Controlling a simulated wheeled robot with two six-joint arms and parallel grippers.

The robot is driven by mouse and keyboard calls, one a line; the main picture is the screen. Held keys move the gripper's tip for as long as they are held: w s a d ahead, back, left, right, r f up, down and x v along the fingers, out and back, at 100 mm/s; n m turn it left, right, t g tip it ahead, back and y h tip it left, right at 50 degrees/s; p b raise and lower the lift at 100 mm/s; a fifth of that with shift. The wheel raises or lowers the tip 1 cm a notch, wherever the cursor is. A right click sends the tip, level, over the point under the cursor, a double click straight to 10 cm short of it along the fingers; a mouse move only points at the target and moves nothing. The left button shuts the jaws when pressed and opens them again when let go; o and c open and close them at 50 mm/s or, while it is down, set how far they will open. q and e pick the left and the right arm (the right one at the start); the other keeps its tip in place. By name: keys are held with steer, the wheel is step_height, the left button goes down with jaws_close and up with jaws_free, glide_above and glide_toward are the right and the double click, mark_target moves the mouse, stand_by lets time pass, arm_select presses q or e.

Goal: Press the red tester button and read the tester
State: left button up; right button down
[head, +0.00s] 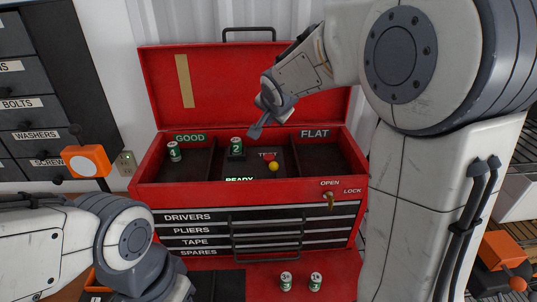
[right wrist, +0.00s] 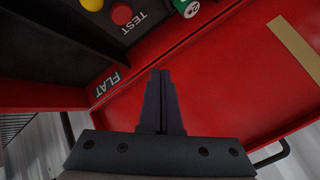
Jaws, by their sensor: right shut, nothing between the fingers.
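The tester (head: 262,172) sits in the middle bay of the open red toolbox, its green display reading "READY". A green battery (head: 236,146) marked 2 stands in it; it also shows in the right wrist view (right wrist: 188,7). The red button (right wrist: 121,14) is beside the word TEST; in the head view (head: 268,156) it lies behind a yellow ball-like part (head: 273,167). My right gripper (head: 256,131) is shut and empty, above and behind the tester, apart from the button. Its closed fingers show in the right wrist view (right wrist: 160,75). My left gripper's fingers are out of view.
The GOOD bay (head: 198,165) holds a green battery (head: 174,151). The FLAT bay (head: 315,160) looks empty. Two batteries, (head: 286,281) and (head: 316,281), stand on the red surface in front. The raised lid (head: 215,85) is behind my right gripper. Labelled drawers (head: 30,103) stand at left.

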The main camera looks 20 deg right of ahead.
steer(key=shift+f, duration=0.1)
steer(key=b, duration=0.6)
glide_above(268, 156)
steer(key=s, duration=0.2)
steer(key=f, duration=0.7)
steer(key=shift+w+a+f, duration=0.2)
steer(key=shift+w+f, duration=0.05)
steer(key=shift+f, duration=0.15)
steer(key=shift+f+b, duration=0.45)
steer(key=shift+b, duration=0.25)
steer(key=shift+f+b, duration=0.4)
steer(key=shift+b, duration=0.25)
steer(key=shift+f+b, duration=0.9)
steer(key=shift+b, duration=0.1)
stand_by(1.0)
steer(key=shift+r, duration=0.1)
steer(key=shift+r+p, duration=0.95)
steer(key=shift+r, duration=0.25)
steer(key=shift+r, duration=0.1)
